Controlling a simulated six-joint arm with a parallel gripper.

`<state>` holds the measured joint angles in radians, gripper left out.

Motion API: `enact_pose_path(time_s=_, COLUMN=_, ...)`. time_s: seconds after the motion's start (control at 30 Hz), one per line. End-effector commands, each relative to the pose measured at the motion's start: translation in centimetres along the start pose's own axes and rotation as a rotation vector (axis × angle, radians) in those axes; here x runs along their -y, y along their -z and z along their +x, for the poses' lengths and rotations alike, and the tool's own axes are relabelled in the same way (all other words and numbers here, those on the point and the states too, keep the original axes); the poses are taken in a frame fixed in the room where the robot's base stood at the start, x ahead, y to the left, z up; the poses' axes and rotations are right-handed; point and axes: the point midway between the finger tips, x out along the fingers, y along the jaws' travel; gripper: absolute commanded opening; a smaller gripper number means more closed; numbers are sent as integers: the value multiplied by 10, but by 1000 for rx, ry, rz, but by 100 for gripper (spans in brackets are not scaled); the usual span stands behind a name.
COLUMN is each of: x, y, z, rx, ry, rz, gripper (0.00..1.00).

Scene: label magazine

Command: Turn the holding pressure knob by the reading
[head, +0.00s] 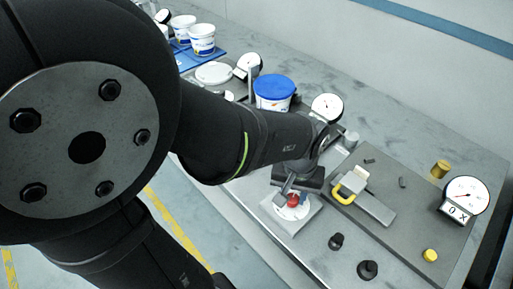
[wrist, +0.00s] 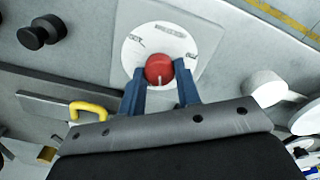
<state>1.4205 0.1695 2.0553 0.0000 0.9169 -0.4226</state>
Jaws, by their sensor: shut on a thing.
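The red knob (wrist: 159,69) sits at the middle of a round white dial plate (wrist: 142,46) with small markings, on a grey block. My gripper (wrist: 160,80) is shut on the knob, with one blue finger on each side of it. A pale pointer mark shows on the knob's near side. In the head view the knob (head: 293,200) shows under my gripper (head: 290,190). A round gauge (head: 466,195) stands at the right with a small display card (head: 457,213) below it; its reading is too small to tell surely.
A yellow handle (head: 350,187) on a grey slide is right of the knob. Black knobs (head: 367,270) stand in front, and a yellow button (head: 430,255) at the right. A blue-lidded tub (head: 273,92) and another gauge (head: 327,107) stand behind.

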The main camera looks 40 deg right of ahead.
Motion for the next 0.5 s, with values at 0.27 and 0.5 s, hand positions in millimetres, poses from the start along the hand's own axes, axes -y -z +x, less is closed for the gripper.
enact_pose_path(time_s=0.27, x=0, y=0, z=0, rx=0, ry=0, rz=-40, gripper=8)
enact_pose_path(time_s=0.5, x=0, y=0, z=0, rx=0, ry=0, rz=-38, gripper=50)
